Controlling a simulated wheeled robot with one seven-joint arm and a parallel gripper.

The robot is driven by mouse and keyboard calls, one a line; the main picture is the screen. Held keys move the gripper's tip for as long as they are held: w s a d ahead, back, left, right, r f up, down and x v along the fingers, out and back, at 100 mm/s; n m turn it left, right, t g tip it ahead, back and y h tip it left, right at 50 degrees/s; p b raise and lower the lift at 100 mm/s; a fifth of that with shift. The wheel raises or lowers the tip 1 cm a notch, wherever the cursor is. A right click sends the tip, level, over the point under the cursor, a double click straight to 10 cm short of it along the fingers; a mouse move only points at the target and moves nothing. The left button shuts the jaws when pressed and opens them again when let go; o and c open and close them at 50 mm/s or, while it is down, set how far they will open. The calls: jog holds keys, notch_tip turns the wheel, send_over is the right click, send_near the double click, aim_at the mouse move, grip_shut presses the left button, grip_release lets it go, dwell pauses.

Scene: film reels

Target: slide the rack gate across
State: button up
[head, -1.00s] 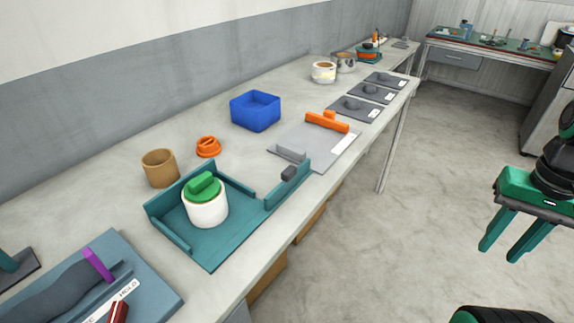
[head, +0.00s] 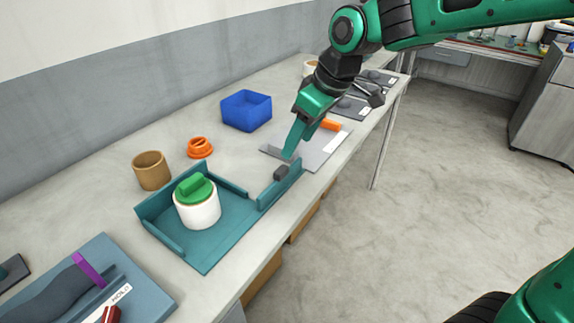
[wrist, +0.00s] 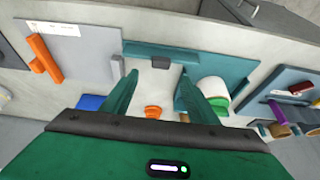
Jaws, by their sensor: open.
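The teal rack (head: 215,240) lies on the bench with low walls. Its gate looks to be the teal upright strip (head: 280,188) at the rack's right front corner, with a dark grey block (head: 281,172) on it. In the wrist view the grey block (wrist: 160,63) sits ahead of and between the fingertips. A white canister (head: 198,209) with a green lid (head: 195,188) stands in the rack. My gripper (head: 290,154) is open and points down just behind the block; in the wrist view my gripper (wrist: 158,80) is empty. Whether a finger touches the block cannot be told.
A grey plate (head: 318,152) with an orange bar (head: 331,124) lies beyond the gate, partly behind my gripper. A blue box (head: 247,110), orange ring (head: 200,147) and tan cup (head: 151,170) stand behind the rack. A blue-grey board (head: 70,275) lies at left. The bench's front edge is close to the gate.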

aim_at(282, 169)
jog(key=x, duration=1)
jog(key=shift+w+a+f, duration=0.1)
jog(key=shift+a+f, duration=0.15)
jog(key=shift+a, duration=0.1)
jog(key=shift+c, duration=0.6)
